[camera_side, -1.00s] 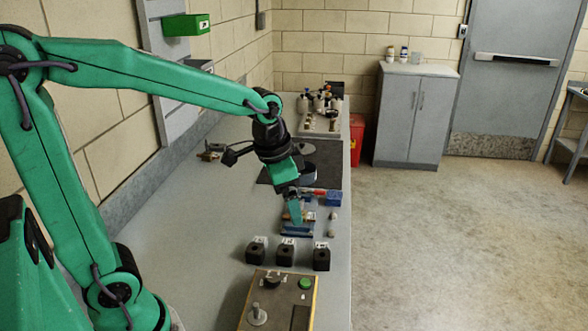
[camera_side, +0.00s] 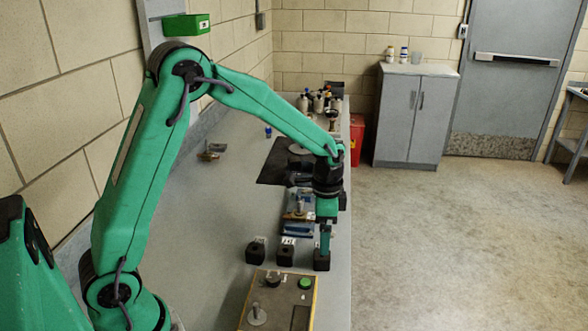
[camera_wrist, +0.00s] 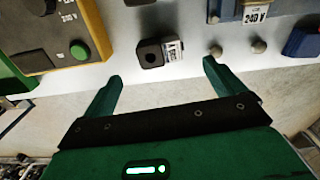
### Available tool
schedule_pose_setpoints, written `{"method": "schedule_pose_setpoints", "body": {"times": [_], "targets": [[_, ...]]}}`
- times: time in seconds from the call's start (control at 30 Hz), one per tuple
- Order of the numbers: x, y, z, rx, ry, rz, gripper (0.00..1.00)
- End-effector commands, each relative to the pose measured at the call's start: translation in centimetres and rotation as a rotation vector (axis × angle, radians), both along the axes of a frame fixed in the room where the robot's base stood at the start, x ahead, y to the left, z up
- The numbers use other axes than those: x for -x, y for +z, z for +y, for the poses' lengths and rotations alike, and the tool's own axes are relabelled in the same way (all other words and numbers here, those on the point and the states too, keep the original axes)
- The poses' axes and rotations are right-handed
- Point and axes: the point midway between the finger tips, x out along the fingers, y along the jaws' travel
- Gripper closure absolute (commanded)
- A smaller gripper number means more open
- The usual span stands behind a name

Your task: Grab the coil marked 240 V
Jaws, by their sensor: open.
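Three black coils with white tags stand in a row on the bench: the left coil (camera_side: 256,251), the middle coil (camera_side: 285,254) and the right coil (camera_side: 321,262). My gripper (camera_side: 325,250) points down close over the right coil and partly hides it. In the wrist view my gripper (camera_wrist: 162,71) is open, with a black coil (camera_wrist: 151,53) just beyond the gap between its fingertips. That coil's white tag is turned sideways and I cannot read it.
A yellow-edged control box (camera_side: 278,302) with a green button stands nearest the side camera. Small pale fittings (camera_wrist: 258,47) sit near the blue block. A dark mat (camera_side: 273,168) lies farther back. The bench's right edge runs close beside the right coil.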

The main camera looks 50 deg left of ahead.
Motion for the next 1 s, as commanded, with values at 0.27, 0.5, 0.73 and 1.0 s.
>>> {"method": "schedule_pose_setpoints", "body": {"times": [0.27,0.5,0.73,1.0], "targets": [[0.0,-0.8,0.0,0.000,0.000,0.000,0.05],[0.0,-2.5,0.0,0.000,0.001,0.000,0.05],[0.0,-2.8,0.1,0.000,0.001,0.000,0.05],[0.1,-5.2,0.2,0.000,0.002,0.004,0.05]]}}
